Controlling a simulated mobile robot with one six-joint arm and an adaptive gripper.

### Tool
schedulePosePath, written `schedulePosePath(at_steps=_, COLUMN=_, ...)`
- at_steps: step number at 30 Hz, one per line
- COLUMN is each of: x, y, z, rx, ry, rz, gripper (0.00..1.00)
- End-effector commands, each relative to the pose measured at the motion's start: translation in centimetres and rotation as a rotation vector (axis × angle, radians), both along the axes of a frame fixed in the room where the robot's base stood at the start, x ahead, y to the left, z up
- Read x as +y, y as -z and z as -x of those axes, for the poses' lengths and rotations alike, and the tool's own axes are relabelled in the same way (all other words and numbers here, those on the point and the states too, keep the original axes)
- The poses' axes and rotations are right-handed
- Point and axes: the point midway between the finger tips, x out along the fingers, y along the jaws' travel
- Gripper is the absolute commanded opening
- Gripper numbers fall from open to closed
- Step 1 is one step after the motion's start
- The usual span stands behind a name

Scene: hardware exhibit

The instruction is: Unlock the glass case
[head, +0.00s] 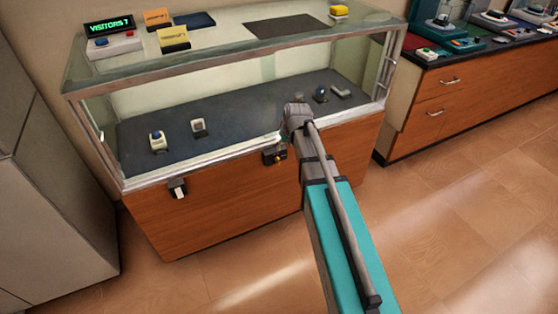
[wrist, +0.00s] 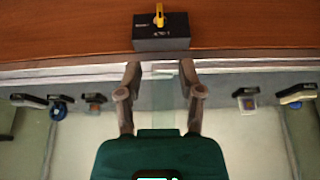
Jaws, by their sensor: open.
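The glass case (head: 140,178) has a glass upper part over a brown wooden base. A small black lock box (head: 270,154) is on the upper front of the base, just below the glass; it also shows at the top of the wrist view (wrist: 160,41). A yellow key-like piece (wrist: 159,15) stands out from the box, and its yellow shows in the head view (head: 277,159). My gripper (wrist: 160,70) is open and empty, its two fingers pointing at the lock box with a visible gap before it. In the head view my arm mostly hides the gripper.
Several small exhibits, such as a white and blue one (head: 158,140), stand inside the case. A white tag (head: 178,188) is on the front. A drawer counter (head: 440,105) stands right; the floor between is clear.

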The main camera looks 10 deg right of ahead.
Motion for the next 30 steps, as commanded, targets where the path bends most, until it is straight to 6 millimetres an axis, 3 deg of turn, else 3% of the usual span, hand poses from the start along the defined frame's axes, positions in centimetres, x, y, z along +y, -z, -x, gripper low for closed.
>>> schedulePosePath(at_steps=30, x=0.6, y=7.0, z=-2.7, rx=0.0, ry=0.001, rz=0.0, gripper=0.49)
